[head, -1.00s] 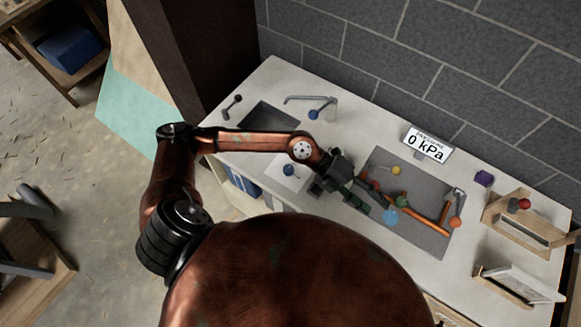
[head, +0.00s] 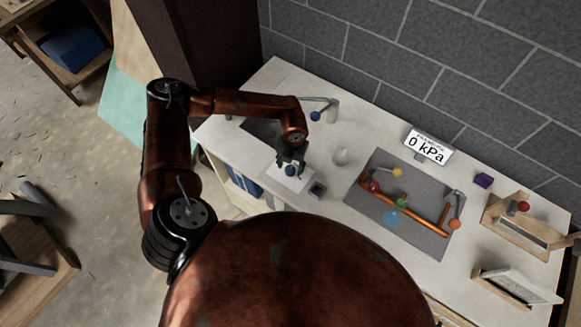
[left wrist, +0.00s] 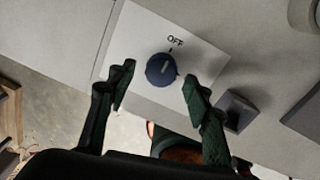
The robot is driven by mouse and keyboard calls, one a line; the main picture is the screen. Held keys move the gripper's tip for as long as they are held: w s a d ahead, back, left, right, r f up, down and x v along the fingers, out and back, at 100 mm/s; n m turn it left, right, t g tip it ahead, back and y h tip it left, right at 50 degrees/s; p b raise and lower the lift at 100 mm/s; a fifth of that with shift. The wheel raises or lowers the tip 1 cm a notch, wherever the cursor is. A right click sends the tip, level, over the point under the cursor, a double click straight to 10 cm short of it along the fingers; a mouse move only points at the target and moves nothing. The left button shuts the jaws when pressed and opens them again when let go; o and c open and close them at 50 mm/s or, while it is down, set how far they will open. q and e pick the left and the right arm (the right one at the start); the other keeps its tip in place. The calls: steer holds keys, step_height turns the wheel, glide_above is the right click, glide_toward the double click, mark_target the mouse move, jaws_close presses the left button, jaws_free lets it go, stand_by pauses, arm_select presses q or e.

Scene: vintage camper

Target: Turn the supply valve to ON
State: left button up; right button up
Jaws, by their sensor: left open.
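The supply valve is a round dark blue knob (left wrist: 162,70) on a white plate (left wrist: 140,45) marked OFF. A light mark on the knob points toward the OFF label (left wrist: 175,41). In the head view the knob (head: 290,171) sits on its plate (head: 288,183) near the counter's front left. My left gripper (head: 291,160) is over the knob, pointing down. In the left wrist view its two dark green fingers (left wrist: 158,85) are spread on either side of the knob, with a gap to each side. My right gripper is not in view.
A gauge sign (head: 428,145) reads 0 kPa. Orange pipework with coloured knobs lies on a grey panel (head: 421,238) to the right. A small grey box (head: 317,190) stands close right of the plate.

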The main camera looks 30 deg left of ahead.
arm_select(q)
steer(key=shift+f, duration=0.75)
steer(key=shift+c, duration=0.4)
steer(key=c, duration=1.1)
steer(key=shift+o, duration=0.2)
